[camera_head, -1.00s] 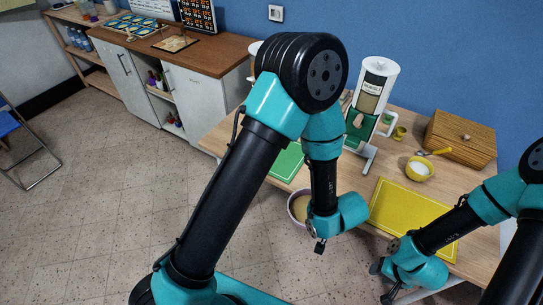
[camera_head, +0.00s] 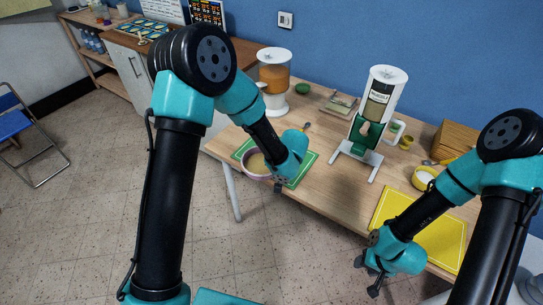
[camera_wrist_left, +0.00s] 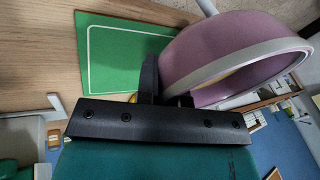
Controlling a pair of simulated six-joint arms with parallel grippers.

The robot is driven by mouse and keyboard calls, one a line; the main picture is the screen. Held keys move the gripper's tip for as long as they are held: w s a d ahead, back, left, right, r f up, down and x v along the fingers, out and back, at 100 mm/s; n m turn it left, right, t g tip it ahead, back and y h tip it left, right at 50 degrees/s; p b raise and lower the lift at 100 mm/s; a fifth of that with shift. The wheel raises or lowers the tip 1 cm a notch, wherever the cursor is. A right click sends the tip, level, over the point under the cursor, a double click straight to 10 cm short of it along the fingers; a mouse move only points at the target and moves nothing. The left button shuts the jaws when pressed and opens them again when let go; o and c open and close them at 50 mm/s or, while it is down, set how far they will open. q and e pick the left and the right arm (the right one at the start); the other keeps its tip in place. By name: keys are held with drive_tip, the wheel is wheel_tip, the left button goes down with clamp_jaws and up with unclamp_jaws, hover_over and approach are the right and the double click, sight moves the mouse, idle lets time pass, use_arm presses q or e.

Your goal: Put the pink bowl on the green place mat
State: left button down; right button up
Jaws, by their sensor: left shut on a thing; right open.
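The pink bowl (camera_head: 254,164) holds something beige and hangs in the head view over the left front part of the green place mat (camera_head: 303,168). My left gripper (camera_head: 277,187) is shut on the bowl's rim at its right side. In the left wrist view the bowl (camera_wrist_left: 215,45) is tilted in the picture beside the gripper fingers (camera_wrist_left: 163,92), and the green mat (camera_wrist_left: 112,62) with its white border shows behind it. The bowl appears raised above the table. My left arm hides part of the mat. My right gripper (camera_head: 367,277) is open and empty at the front right, off the table's front edge.
A white cereal dispenser (camera_head: 382,95) stands right of the green mat; a drink dispenser (camera_head: 273,78) stands behind it. A yellow mat (camera_head: 440,236), a yellow bowl (camera_head: 421,179) and a wooden box (camera_head: 453,141) are at the right. A spoon (camera_head: 306,127) lies behind the green mat.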

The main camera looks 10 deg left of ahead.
use_arm(q)
drive_tip(key=w+a, duration=0.1)
drive_tip(key=w, duration=0.4)
drive_tip(key=w+a+f, duration=0.1)
drive_tip(key=w, duration=0.4)
drive_tip(key=w+a, duration=0.1)
drive_tip(key=w, duration=0.4)
drive_tip(key=shift+w+a+f, duration=0.2)
drive_tip(key=shift+w+f, duration=0.05)
drive_tip(key=shift+w, duration=0.05)
drive_tip(key=shift+f, duration=1.75)
drive_tip(key=c, duration=1.2)
unclamp_jaws()
drive_tip(key=shift+c, duration=0.2)
drive_tip(key=v, duration=1.2)
